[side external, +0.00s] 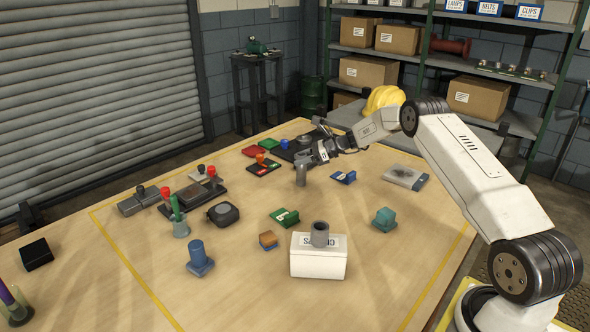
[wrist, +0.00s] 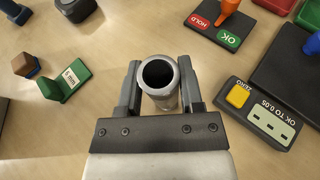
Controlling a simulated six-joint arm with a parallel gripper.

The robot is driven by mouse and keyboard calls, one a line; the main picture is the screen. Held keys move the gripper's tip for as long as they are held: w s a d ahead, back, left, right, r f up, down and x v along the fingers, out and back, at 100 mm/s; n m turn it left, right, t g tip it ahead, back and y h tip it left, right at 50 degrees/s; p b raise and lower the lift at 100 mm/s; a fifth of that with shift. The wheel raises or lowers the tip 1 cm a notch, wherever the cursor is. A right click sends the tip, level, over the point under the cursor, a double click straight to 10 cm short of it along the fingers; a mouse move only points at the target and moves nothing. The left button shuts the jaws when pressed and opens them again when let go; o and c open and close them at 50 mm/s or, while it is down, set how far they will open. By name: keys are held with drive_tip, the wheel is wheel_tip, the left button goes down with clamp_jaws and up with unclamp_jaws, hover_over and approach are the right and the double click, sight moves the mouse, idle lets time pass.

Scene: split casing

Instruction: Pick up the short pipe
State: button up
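A grey hollow pipe (side external: 301,176) stands upright near the back middle of the table. In the wrist view its open round end (wrist: 158,76) faces the camera, between the two dark fingers of my gripper (wrist: 159,88). In the side view my gripper (side external: 310,158) reaches it from the right, near its upper part. The pipe's rim hides the fingertips' inner faces, so I cannot tell whether they press on it. I cannot tell whether the pipe's lower end touches the table. A second grey pipe (side external: 320,234) stands upright at the white labelled box (side external: 318,264) in front.
A dark gauge block with a yellow button (wrist: 238,95) lies right of my gripper, and a HOLD/OK plate (wrist: 215,24) lies beyond it. A green block (wrist: 66,82) is at left. A blue part (side external: 344,177) lies close right of the pipe. Table between pipe and white box is mostly clear.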

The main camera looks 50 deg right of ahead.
clamp_jaws()
drive_tip(key=shift+r, duration=0.2)
drive_tip(key=shift+r, duration=0.55)
drive_tip(key=s+a+r, duration=0.4)
drive_tip(key=s+r, duration=0.7)
drive_tip(key=s, duration=0.2)
drive_tip(key=shift+s+r, duration=0.2)
drive_tip(key=shift+r, duration=0.1)
drive_tip(key=shift+a, duration=0.1)
